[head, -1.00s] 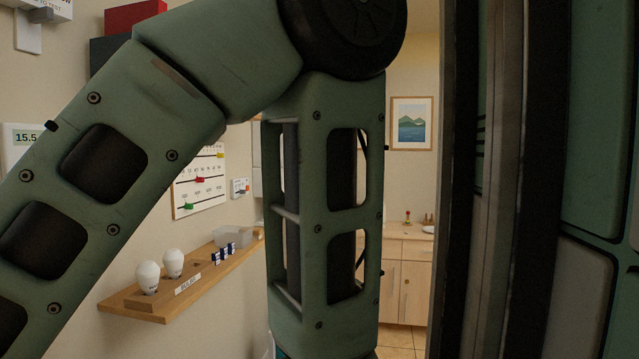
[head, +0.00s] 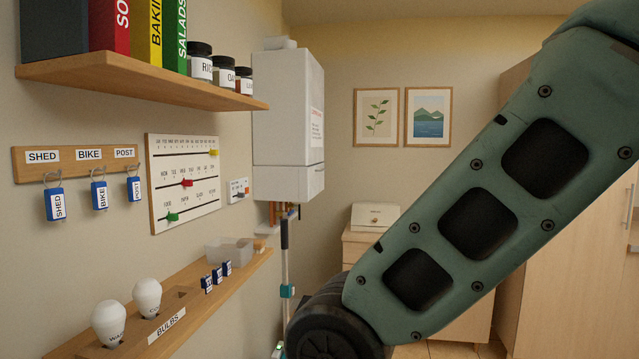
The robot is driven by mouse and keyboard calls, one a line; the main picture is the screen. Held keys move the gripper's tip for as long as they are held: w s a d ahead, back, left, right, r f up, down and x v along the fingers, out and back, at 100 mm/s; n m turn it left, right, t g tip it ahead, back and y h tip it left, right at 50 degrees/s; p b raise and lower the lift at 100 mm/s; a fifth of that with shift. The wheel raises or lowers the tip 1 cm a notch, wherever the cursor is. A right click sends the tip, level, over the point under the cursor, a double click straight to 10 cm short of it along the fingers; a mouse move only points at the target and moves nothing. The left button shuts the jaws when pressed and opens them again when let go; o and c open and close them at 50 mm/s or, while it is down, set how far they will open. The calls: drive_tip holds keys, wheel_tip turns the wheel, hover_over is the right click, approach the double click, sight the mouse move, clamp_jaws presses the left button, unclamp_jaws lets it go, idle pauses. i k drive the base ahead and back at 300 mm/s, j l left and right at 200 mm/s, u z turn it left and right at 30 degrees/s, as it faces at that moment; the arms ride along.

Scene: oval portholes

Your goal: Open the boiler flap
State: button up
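The boiler (head: 284,110) is a white box on the far end of the left wall, in the middle of the head view. A seam crosses it low down, and the lower panel (head: 284,183) beneath that seam looks flush with the body, so the flap seems shut. Pipes (head: 285,212) come out under the boiler. My arm crosses the right side of the view and bends at a dark joint at the bottom, below and to the right of the boiler. My gripper is out of the picture.
An upper shelf (head: 140,82) with books and jars and a lower shelf (head: 215,293) with bulbs jut from the left wall. A key rack (head: 75,163) and a slider board (head: 185,183) hang between. A dark-handled pole (head: 286,255) stands below the boiler. Cabinets stand behind my arm.

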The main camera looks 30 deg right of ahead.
sight(317, 173)
drive_tip(key=i+l+z, duration=0.15)
drive_tip(key=i+l, duration=0.35)
drive_tip(key=l, duration=0.2)
drive_tip(key=i+l+z, duration=0.15)
drive_tip(key=i+l, duration=0.45)
